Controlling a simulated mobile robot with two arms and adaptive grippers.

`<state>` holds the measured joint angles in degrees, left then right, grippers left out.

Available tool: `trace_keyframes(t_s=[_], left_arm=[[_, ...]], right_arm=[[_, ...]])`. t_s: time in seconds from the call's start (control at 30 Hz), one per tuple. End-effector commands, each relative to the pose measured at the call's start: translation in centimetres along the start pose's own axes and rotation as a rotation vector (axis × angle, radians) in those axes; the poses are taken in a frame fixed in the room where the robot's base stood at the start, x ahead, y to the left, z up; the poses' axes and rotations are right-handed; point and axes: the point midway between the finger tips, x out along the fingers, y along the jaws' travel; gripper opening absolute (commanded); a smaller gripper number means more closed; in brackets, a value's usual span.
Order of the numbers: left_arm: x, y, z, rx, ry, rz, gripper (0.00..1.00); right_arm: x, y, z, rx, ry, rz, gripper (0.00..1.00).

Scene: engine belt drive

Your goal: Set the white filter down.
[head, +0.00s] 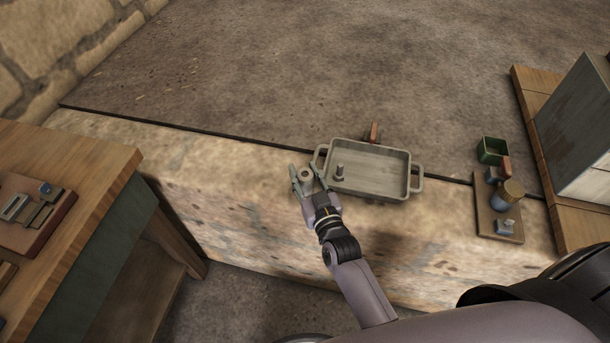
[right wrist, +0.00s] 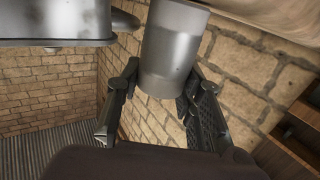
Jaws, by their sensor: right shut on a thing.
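The white filter (head: 306,174) is a pale grey-white cylinder with a dark hole in its end. It sits between the fingers of my right gripper (head: 305,187), over the stone ledge, just left of the grey tray. In the right wrist view the filter (right wrist: 172,48) fills the gap between the two dark fingers (right wrist: 160,88), and the gripper is shut on it. My left gripper is not in view.
A wooden board (head: 484,220) with small items and a green box (head: 491,150) are at right. A wooden table (head: 100,165) is at left.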

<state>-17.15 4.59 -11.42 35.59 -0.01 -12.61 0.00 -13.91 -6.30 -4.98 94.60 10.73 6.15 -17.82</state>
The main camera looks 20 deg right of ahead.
Motion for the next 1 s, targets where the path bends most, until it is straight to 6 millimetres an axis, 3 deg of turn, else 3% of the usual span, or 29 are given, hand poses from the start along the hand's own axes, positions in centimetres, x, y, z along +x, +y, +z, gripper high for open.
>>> trace_keyframes(t_s=[0.13, 0.17, 0.43, 0.8, 1.0], left_arm=[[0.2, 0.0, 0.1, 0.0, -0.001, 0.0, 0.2], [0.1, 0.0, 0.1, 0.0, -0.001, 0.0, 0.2], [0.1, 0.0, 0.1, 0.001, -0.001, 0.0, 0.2], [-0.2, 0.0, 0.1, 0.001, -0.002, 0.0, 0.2], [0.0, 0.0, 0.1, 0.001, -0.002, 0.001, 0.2]], right_arm=[[0.0, 0.0, 0.3, 0.0, 0.001, 0.0, 0.02], [0.0, 0.0, 0.3, 0.0, -0.001, 0.0, 0.35], [0.0, 0.0, 0.3, 0.0, 0.0, 0.0, 0.53], [0.0, 0.0, -0.2, 0.0, 0.001, 0.0, 0.54], [-3.2, 0.0, 0.2, 0.0, -0.005, 0.0, 0.54]])
